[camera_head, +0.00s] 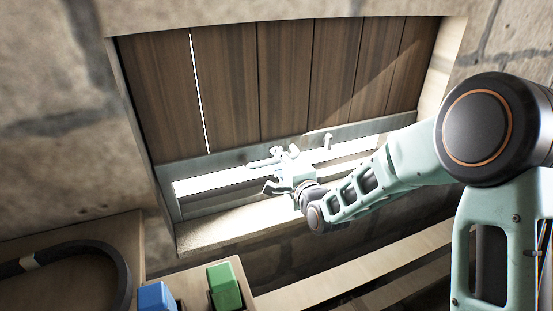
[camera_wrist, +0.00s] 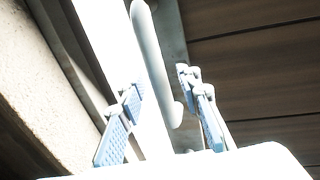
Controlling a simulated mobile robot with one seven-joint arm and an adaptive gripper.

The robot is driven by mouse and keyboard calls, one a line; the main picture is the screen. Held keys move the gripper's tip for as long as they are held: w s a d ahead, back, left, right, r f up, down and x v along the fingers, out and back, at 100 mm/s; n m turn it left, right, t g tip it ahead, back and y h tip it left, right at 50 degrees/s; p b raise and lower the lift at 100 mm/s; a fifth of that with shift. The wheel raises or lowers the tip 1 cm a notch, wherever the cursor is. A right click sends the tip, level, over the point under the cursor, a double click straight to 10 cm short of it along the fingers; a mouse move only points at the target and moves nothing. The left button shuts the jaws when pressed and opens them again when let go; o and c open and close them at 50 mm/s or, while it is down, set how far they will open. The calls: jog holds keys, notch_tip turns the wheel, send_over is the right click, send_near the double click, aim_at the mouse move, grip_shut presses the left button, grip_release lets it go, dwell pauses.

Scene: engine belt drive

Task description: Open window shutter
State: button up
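The window shutter (camera_head: 285,75) is made of dark brown wooden planks with a grey metal strip (camera_head: 225,160) along its lower edge. It covers the upper part of the stone window recess, and bright light shows below it. My gripper (camera_head: 272,172) is in front of the strip, left of a small grey peg (camera_head: 328,141). In the wrist view, a pale rounded handle (camera_wrist: 152,60) lies between the two blue-padded fingers of my gripper (camera_wrist: 160,90). The fingers are apart, with visible gaps beside the handle. The shutter planks (camera_wrist: 255,65) also show there at the right.
A stone sill (camera_head: 225,228) runs below the window. A blue block (camera_head: 156,297), a green block (camera_head: 225,286) and a dark curved tube (camera_head: 95,250) are at the lower left. Wooden beams (camera_head: 350,275) run below the sill. Stone wall surrounds the recess.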

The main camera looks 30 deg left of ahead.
jog(key=shift+w+a+f, duration=0.1)
jog(key=shift+w+a, duration=0.1)
jog(key=shift+a, duration=0.05)
jog(key=shift+c, duration=0.5)
grip_shut()
